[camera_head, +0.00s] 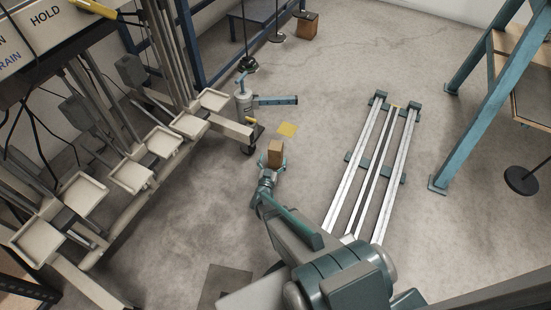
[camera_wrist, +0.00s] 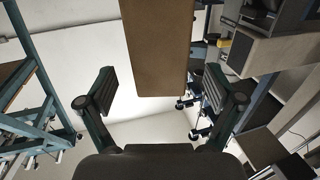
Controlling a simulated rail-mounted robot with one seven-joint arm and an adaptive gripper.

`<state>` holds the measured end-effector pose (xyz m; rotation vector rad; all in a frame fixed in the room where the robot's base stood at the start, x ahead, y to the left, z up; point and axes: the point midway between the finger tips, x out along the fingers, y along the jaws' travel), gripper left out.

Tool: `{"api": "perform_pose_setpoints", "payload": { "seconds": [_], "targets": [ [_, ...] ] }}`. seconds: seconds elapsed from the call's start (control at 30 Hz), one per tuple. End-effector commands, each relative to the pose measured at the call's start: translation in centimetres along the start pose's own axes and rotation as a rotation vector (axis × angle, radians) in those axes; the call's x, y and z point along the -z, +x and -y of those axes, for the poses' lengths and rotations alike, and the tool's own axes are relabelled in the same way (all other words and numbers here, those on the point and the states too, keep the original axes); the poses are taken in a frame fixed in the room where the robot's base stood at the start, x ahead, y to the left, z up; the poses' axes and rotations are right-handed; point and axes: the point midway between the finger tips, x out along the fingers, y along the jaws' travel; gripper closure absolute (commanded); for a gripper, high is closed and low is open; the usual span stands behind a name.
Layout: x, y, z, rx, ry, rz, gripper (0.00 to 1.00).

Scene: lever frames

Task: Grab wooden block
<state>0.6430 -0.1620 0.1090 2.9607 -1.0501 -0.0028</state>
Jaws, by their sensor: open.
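In the wrist view the block (camera_wrist: 156,45) fills the top middle as a flat brown face. My gripper (camera_wrist: 150,78) is open there, one finger on each side of the block's lower end. A clear gap shows at the left finger; the right finger is close to the block's edge, and contact cannot be told. What carries the block is hidden.
A row of cream lever trays (camera_head: 132,172) on a frame stands at left. A grey and blue tool (camera_head: 245,103) stands behind the block, near a yellow floor patch (camera_head: 287,130). Metal rails (camera_head: 366,165) lie at right. A brown box (camera_head: 307,26) sits at the back.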

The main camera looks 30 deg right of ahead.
Motion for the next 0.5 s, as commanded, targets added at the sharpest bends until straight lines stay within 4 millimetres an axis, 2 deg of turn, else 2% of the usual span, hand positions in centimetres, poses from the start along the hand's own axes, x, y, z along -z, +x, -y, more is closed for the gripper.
{"api": "perform_pose_setpoints", "payload": {
  "seconds": [0.03, 0.27, 0.5],
  "targets": [
    [0.1, 0.7, 0.0, -0.002, 0.001, -0.003, 0.08],
    [0.2, 1.9, 0.0, 0.0, 0.001, -0.003, 0.08],
    [0.0, 5.3, 0.0, -0.002, 0.002, -0.004, 0.08]
  ]
}}
